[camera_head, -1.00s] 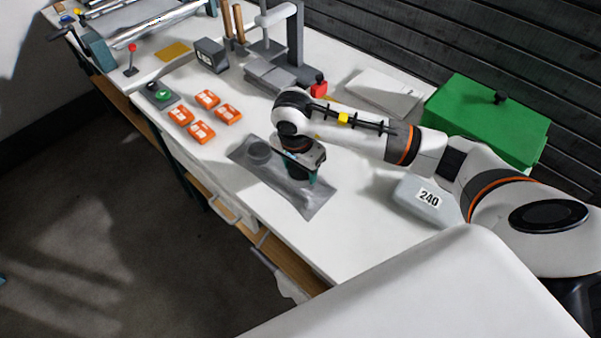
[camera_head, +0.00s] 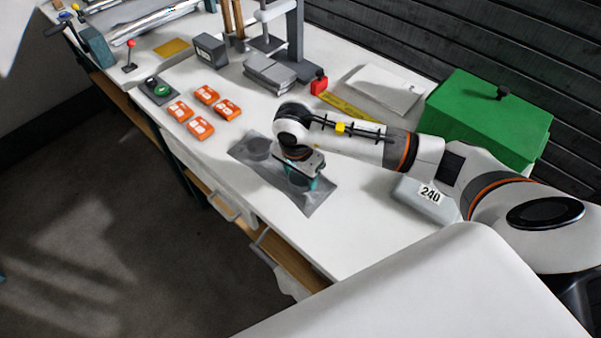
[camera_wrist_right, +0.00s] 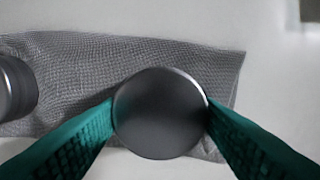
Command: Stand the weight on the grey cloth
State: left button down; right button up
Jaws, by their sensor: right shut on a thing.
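The grey cloth (camera_head: 268,173) lies flat near the front edge of the white bench; it also shows in the right wrist view (camera_wrist_right: 80,70). My right gripper (camera_head: 301,181) is over its right part, with green fingers pointing down. In the right wrist view the fingers are shut on a round dark grey weight (camera_wrist_right: 160,113), seen from its flat top. The weight is upright over the cloth; its underside is hidden, so I cannot tell whether it touches. A second dark round piece (camera_head: 256,148) stands on the cloth's left part, also at the wrist view's left edge (camera_wrist_right: 14,88). My left gripper is not in view.
Several orange boxes (camera_head: 198,129) lie left of the cloth. A grey block marked 240 (camera_head: 420,200) and a green box (camera_head: 487,119) stand to the right. A yellow ruler (camera_head: 345,108) and a red piece (camera_head: 319,84) lie behind my arm. The bench front right of the cloth is clear.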

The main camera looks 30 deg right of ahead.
aim_at(296, 181)
jog(key=o, duration=1.4)
jog(key=shift+r, duration=0.1)
jog(key=shift+o, duration=0.2)
jog(key=shift+r+p, duration=0.4)
jog(key=shift+p, duration=0.1)
jog(key=shift+r+p, duration=0.45)
jog(key=shift+p, duration=0.05)
notch_tip(296, 181, up, 11)
jog(key=a+b, duration=0.1)
jog(key=b, duration=0.1)
jog(key=shift+s+a+r, duration=0.2)
jog(key=shift+s, duration=0.15)
